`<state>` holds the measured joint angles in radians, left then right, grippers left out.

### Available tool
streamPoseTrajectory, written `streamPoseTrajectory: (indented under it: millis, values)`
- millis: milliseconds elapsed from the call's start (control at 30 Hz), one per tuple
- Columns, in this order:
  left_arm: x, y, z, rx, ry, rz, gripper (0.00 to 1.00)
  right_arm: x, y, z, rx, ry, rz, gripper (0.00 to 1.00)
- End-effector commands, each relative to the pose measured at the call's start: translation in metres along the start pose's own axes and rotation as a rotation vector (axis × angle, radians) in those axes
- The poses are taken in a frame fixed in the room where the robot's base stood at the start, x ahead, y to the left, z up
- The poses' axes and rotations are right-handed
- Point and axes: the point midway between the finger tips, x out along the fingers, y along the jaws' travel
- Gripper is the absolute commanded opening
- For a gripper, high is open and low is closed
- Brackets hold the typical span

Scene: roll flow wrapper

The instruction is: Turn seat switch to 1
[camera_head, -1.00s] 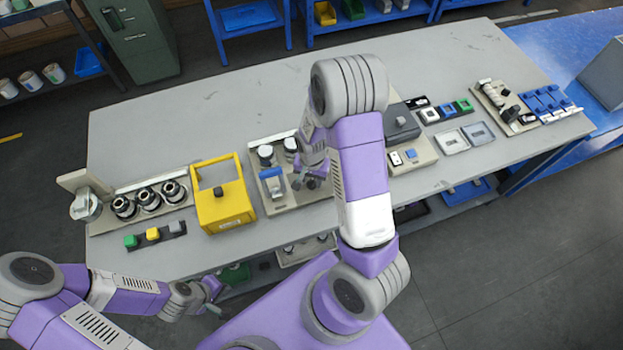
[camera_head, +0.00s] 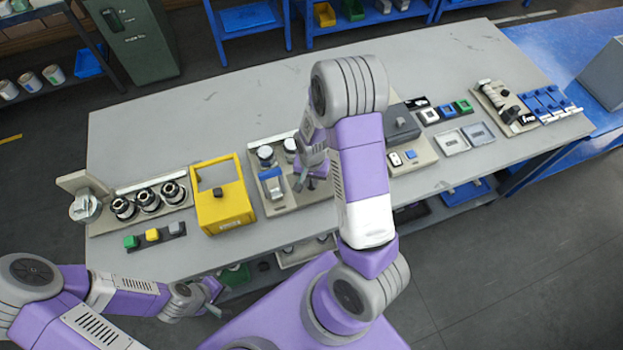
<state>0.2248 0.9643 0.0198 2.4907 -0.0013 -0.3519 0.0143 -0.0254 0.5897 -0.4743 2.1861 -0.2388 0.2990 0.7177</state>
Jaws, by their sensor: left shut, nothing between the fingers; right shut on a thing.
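A beige panel (camera_head: 290,204) lies on the table in front of me. It carries two round white-topped knobs at its back and a blue-and-white block (camera_head: 272,185) at its left. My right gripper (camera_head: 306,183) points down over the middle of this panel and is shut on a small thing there. The fingers and my arm mostly hide that thing, so I cannot make out the seat switch or its setting. My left gripper (camera_head: 214,311) is shut and empty, low in front of the table's front edge.
A yellow box (camera_head: 222,208) stands left of the panel. Farther left are a board with round black fittings (camera_head: 148,200) and a strip of coloured buttons (camera_head: 154,236). Grey boxes and small switches (camera_head: 429,115) lie to the right. The back of the table is clear.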

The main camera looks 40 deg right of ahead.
Motion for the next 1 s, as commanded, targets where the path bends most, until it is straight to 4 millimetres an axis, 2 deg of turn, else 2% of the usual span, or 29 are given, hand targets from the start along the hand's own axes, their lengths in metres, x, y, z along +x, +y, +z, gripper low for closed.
streamPoseTrajectory:
  millis: [267, 1000]
  values:
    - [0.003, -0.001, 0.000, 0.000, 0.000, 0.000, 0.00, 0.000, 0.000, 0.000, -0.198, 0.001, -0.001, 0.00]
    - [0.014, -0.005, -0.001, 0.000, 0.000, 0.000, 0.00, 0.000, 0.000, 0.000, -0.901, 0.000, -0.001, 0.00]
